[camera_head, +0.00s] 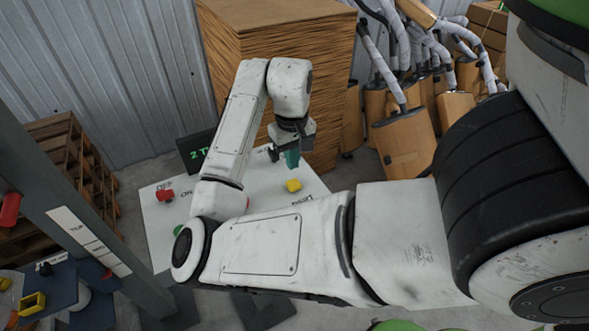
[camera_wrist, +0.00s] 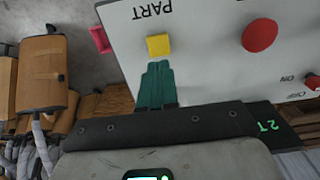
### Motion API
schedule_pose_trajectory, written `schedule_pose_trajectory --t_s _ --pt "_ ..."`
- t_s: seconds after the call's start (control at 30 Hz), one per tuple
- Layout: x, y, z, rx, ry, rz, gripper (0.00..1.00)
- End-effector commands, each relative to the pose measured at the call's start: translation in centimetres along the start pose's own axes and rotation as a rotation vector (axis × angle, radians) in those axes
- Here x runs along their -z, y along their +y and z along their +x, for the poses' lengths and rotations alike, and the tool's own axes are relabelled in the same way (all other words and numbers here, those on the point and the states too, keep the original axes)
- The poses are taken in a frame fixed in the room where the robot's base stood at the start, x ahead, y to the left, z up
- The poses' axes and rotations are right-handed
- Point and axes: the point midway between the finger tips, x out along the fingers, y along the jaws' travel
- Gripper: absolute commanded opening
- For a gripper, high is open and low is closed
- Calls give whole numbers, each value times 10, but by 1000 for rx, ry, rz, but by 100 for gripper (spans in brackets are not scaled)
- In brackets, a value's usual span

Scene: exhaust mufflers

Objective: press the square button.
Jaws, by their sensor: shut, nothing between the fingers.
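The square button is yellow (camera_head: 293,185) and sits on the right part of the pale control panel (camera_head: 318,187). In the wrist view the yellow square button (camera_wrist: 159,45) is beside the label "PART". My gripper (camera_head: 292,159) has teal fingers, which are shut and empty. It points down just above the button in the head view, with a small gap in the picture. In the wrist view my gripper's fingertips (camera_wrist: 157,66) end right at the button's near edge. I cannot tell whether they touch it.
The panel also carries a red control (camera_head: 165,195) near "OFF" and a large round red button (camera_wrist: 260,35). A dark display (camera_head: 197,152) with green characters stands at the panel's back edge. A stack of brown sheets (camera_head: 335,100) rises behind; mufflers (camera_head: 405,143) stand to the right.

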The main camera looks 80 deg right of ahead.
Motion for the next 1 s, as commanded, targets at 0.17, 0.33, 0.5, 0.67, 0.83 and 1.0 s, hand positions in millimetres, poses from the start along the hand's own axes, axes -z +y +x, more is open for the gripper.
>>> schedule_pose_trajectory --t_s 0.17,0.33,0.5,0.67,0.83,1.0 --pt "2 -1 -38 5 6 3 0" --pt "1 -1 -57 3 5 1 0" --pt "1 0 -64 1 3 1 0" --pt "1 0 -64 1 3 1 0" --pt "1 0 -64 1 3 0 0" --pt "1 0 -64 1 3 0 0"
